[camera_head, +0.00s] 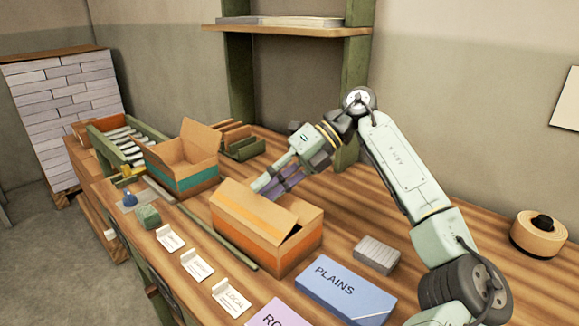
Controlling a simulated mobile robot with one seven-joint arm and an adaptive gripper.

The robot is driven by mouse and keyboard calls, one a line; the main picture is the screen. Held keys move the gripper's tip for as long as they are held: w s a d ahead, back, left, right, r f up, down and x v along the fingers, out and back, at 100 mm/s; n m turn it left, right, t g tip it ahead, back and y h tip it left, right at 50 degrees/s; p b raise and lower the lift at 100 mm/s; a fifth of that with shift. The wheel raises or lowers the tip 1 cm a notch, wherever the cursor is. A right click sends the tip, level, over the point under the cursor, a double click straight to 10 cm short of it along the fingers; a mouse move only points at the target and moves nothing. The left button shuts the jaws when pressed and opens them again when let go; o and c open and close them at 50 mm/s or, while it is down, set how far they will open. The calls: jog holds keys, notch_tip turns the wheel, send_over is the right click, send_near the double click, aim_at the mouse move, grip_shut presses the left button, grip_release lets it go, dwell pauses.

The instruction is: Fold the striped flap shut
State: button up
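A cardboard box with an orange band (243,238) stands on the bench in front of my gripper. Its broad top flap (250,203) lies over much of the opening, and a dark gap shows near the right end. A smaller end flap (301,230) is tilted beside that gap. A second cardboard box with a teal band (193,183) stands behind to the left with flaps standing up. Stripes on any flap are too small to make out clearly. My gripper (268,186) is at the far edge of the orange-banded box, its fingers pointing down-left. Finger spacing and contact are unclear.
A blue PLAINS box (345,292) and a grey stack (376,255) are at the front right. Small label cards (198,265) and a long green rod (218,238) lie left. A tape roll (538,235) is far right. Bare bench lies behind the grey stack.

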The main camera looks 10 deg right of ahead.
jog(key=v, duration=0.9)
